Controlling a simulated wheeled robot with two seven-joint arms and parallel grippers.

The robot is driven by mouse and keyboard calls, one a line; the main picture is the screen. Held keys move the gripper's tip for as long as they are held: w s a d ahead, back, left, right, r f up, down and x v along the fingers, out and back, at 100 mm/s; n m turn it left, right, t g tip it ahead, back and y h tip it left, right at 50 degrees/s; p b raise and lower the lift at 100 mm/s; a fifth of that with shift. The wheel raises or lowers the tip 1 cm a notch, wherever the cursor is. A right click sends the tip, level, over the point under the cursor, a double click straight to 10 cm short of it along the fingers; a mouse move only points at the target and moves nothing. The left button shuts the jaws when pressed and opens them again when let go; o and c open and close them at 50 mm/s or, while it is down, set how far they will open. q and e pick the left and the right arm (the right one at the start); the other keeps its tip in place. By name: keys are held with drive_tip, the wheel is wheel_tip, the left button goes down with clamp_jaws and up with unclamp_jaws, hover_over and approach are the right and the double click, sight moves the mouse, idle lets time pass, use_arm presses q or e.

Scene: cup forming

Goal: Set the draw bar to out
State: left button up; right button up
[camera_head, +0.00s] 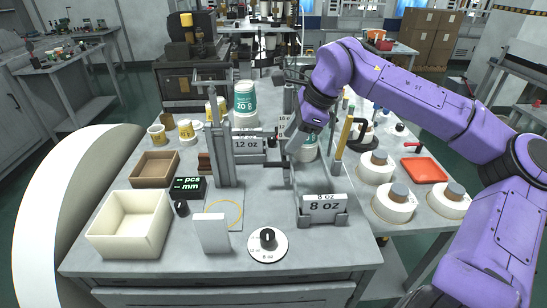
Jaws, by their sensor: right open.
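A grey metal fixture (222,150) stands at the middle of the bench, with a block marked 12 oz (248,144) on it. A short grey bar (279,164) sticks out at the fixture's right side and looks like the draw bar. Its exact position is hard to tell. My right gripper (288,152) is open at this bar, reaching in from the upper right. The purple arm and the gripper body cover part of the area behind. I cannot tell whether the fingers touch the bar. My left gripper is not in view.
A holder with an 8 oz block (324,207) and a round dial (267,241) stand in front. A yellow upright handle (343,138) stands right of the gripper. Stacked cups (244,98) stand behind the fixture.

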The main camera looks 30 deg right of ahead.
sight(275, 163)
drive_tip(key=p+x, duration=0.1)
drive_tip(key=x, duration=0.7)
drive_tip(key=shift+a+f, duration=0.1)
drive_tip(key=shift+f, duration=0.1)
drive_tip(key=shift+s, duration=0.1)
clamp_jaws()
drive_tip(key=shift+a, duration=0.1)
